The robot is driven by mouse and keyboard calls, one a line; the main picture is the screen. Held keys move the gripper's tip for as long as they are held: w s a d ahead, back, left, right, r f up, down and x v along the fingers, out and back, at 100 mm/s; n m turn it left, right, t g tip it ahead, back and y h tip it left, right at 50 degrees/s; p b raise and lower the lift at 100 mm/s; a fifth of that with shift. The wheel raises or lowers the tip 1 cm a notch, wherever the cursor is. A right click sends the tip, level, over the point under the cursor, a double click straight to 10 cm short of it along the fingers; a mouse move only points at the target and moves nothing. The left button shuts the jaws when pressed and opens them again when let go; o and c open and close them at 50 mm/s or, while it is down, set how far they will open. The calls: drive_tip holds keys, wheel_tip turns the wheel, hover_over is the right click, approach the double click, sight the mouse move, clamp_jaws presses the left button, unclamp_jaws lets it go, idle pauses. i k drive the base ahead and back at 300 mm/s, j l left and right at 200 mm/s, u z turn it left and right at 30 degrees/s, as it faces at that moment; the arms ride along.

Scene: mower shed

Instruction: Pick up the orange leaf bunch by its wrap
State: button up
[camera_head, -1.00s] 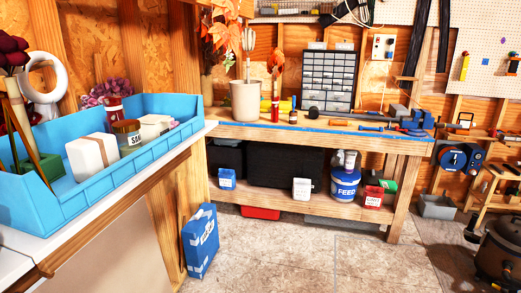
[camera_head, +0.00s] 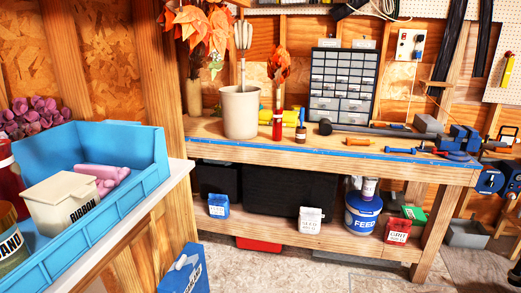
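Two bunches of orange leaves show at the back of the workbench. The larger orange leaf bunch (camera_head: 205,28) rises at the upper left from a tan vase (camera_head: 194,97), its top cut off by the frame edge. A smaller orange leaf bunch (camera_head: 279,64) stands upright further right, above a red cylinder (camera_head: 278,124) on the bench top. I cannot tell whether the red cylinder is its wrap or a separate thing. No wrap shows clearly on the larger bunch. My gripper is not in view.
A blue bin (camera_head: 100,215) on a white counter stands close at left. A blue carton (camera_head: 184,270) stands on the floor by the counter.

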sight(281, 58)
drive_tip(key=i+l, duration=0.1)
drive_tip(key=i, duration=2.85)
drive_tip(key=j+u, duration=0.05)
drive_tip(key=j, duration=0.05)
